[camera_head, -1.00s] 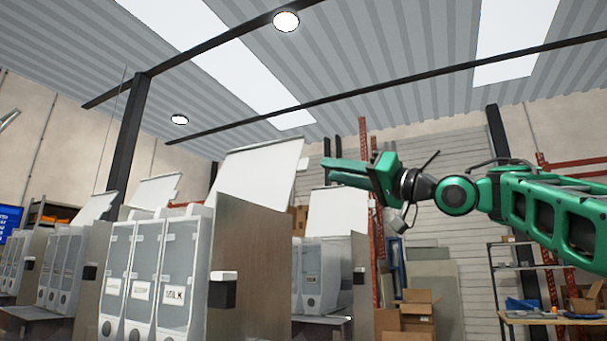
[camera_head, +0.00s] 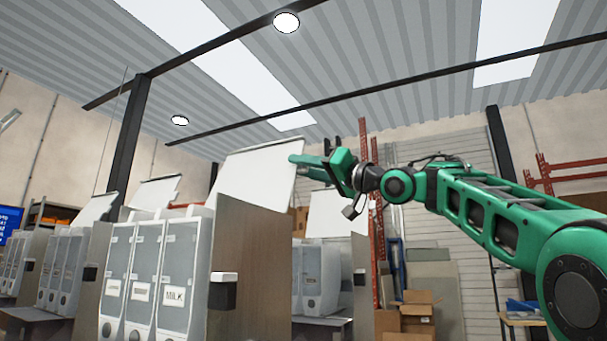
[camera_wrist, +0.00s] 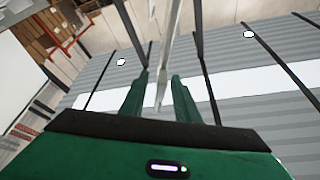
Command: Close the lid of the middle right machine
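The nearest machine (camera_head: 255,265) is a grey dispenser with clear-fronted compartments, one labelled MILK. I cannot tell for sure that it is the middle right one. Its white lid (camera_head: 255,175) stands raised and tilted above the body. My green gripper (camera_head: 298,160) is at the lid's upper right edge, its fingertips overlapping that edge in the head view. In the wrist view the two fingers (camera_wrist: 158,88) are apart, with a thin pale panel (camera_wrist: 170,55), seemingly the lid seen edge-on, between them. Gaps show beside the panel; contact cannot be told.
Another machine (camera_head: 318,280) with a raised white lid (camera_head: 335,213) stands behind on the right. More machines (camera_head: 62,265) with raised lids stand on the left. Cardboard boxes (camera_head: 415,310) and a shelf table (camera_head: 525,320) are at the right. The space above the lids is clear.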

